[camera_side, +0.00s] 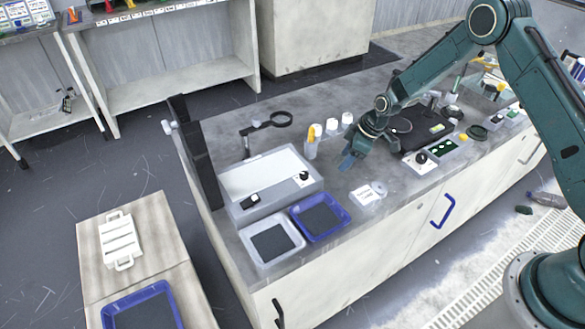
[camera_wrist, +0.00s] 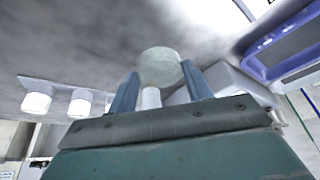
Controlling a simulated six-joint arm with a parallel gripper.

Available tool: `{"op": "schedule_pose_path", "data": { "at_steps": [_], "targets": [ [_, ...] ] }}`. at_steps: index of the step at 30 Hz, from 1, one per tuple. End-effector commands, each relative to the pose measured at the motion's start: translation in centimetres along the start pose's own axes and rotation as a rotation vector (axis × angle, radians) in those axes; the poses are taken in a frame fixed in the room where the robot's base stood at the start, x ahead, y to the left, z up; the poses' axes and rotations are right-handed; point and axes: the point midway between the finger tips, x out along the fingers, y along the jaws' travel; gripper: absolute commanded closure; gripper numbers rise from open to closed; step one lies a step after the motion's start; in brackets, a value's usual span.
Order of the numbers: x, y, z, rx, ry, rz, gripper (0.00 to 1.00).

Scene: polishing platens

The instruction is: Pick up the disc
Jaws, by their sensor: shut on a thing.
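The disc (camera_wrist: 158,64) is a round, pale grey-green piece in the wrist view. It sits between the two blue-grey fingertips of my gripper (camera_wrist: 160,72), which is shut on it. In the side view my gripper (camera_side: 349,160) hangs over the grey bench top, in front of the white-capped bottles and right of the light box. The disc cannot be made out there.
A light box (camera_side: 262,172), a blue tray (camera_side: 344,212) and a grey tray (camera_side: 247,255) with dark pads are on the bench's left. A clear container (camera_side: 368,193) lies near the front edge. White bottles (camera_side: 331,124) and a magnifier (camera_side: 281,119) stand behind.

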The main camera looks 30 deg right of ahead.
Motion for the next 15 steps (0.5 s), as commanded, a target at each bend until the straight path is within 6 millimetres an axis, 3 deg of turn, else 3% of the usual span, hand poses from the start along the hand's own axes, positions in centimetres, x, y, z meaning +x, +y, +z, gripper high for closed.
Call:
{"op": "schedule_pose_path", "data": {
  "at_steps": [15],
  "targets": [
    [-9.5, 0.1, -4.0, -0.002, 0.004, 0.003, 0.75]
  ]
}}
